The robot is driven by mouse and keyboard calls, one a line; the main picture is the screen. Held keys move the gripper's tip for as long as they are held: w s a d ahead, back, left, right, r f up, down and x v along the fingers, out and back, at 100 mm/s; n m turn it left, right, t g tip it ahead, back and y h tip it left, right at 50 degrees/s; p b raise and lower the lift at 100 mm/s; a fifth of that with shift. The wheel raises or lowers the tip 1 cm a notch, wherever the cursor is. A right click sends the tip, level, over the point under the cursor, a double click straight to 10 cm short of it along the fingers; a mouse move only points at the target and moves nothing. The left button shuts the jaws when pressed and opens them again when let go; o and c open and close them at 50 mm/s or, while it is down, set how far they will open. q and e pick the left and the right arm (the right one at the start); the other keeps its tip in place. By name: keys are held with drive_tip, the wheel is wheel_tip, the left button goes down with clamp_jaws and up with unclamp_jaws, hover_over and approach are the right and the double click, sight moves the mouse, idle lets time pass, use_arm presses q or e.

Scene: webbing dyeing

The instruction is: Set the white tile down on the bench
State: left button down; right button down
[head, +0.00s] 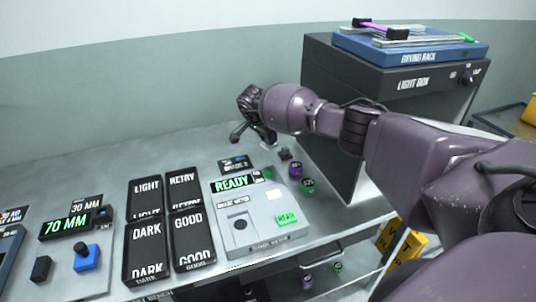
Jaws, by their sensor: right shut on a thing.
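My right gripper (255,137) hangs over the back of the bench (205,150), behind the grey meter (249,231). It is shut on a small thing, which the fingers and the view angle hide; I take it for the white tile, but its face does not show. A small pale square (276,194) shows on top of the meter; I cannot tell whether it is loose or a part of it. The meter's display reads READY. My left gripper is not in view.
Black trays marked LIGHT (146,190), RETRY (183,182), DARK (147,252) and GOOD (191,240) stand left of the meter. Purple (296,169) and green (307,186) round items lie right of it. The light box (325,110) blocks the right. Bare bench shows behind the trays.

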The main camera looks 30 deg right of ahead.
sight(268, 146)
drive_tip(key=shift+f, duration=1.9)
wheel_tip(268, 146, down, 3)
drive_tip(key=shift+f+b, duration=0.15)
drive_tip(key=shift+b, duration=0.2)
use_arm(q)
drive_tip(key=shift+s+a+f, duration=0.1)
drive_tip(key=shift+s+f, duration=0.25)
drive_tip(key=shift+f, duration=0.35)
use_arm(e)
drive_tip(key=shift+f, duration=0.2)
drive_tip(key=c, duration=1)
unclamp_jaws()
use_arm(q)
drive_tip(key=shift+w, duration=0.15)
use_arm(e)
drive_tip(key=shift+o, duration=0.3)
drive_tip(key=shift+r, duration=0.1)
